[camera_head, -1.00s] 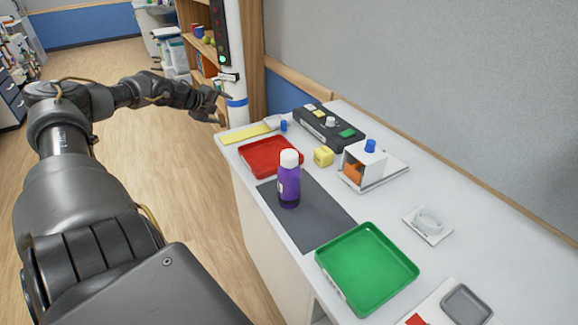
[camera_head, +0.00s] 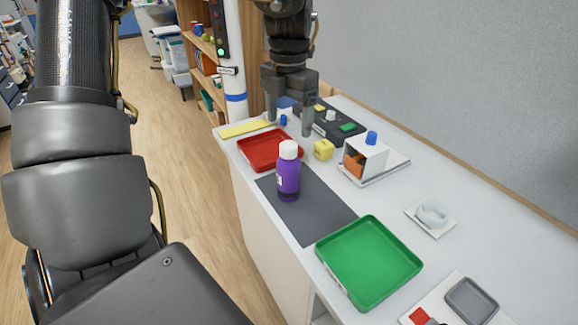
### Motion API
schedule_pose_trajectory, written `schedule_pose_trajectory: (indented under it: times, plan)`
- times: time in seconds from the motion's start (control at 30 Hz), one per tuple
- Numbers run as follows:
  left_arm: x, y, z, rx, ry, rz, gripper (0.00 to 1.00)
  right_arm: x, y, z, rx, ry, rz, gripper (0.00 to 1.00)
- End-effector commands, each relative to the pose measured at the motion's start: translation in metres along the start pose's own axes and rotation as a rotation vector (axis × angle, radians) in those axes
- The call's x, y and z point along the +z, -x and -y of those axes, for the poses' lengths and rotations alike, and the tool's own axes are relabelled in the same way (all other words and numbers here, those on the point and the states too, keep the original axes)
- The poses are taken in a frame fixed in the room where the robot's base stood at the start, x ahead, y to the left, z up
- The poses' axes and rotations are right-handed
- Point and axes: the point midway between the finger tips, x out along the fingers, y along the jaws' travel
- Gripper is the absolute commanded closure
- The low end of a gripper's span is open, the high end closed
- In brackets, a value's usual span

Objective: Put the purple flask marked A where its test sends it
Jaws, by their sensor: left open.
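The purple flask (camera_head: 288,179) with a white cap stands upright on the dark grey mat (camera_head: 318,215). A pale label shows at its left edge; I cannot read its mark. A red tray (camera_head: 259,161) lies behind it, and a green tray (camera_head: 325,256) lies in front to the right. Both trays look empty. My left gripper (camera_head: 290,121) is open, pointing down over the far end of the counter, behind the flask and apart from it. It partly hides the black panel (camera_head: 347,139) with coloured buttons. My right gripper is not seen.
A white ring (camera_head: 432,213) lies on a pad to the right. A pole carries a lit green lamp (camera_head: 221,52).

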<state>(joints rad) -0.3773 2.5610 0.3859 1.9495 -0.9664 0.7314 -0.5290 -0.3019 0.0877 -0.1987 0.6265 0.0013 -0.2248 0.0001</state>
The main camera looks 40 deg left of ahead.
Motion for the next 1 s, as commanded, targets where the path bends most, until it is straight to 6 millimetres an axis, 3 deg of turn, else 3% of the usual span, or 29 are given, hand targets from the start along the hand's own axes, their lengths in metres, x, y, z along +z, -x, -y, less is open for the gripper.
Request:
schedule_pose_trajectory:
  times: [0.3, 0.6, 1.0]
  plan:
    - [0.000, -0.045, -0.001, -0.003, 0.001, -0.002, 0.23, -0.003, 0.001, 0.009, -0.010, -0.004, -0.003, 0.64]
    - [0.001, -0.057, -0.001, -0.003, 0.003, 0.000, 0.23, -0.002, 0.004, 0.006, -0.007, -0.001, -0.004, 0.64]
    - [0.004, -0.104, -0.004, -0.003, 0.003, 0.001, 0.23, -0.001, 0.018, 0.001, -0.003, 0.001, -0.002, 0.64]
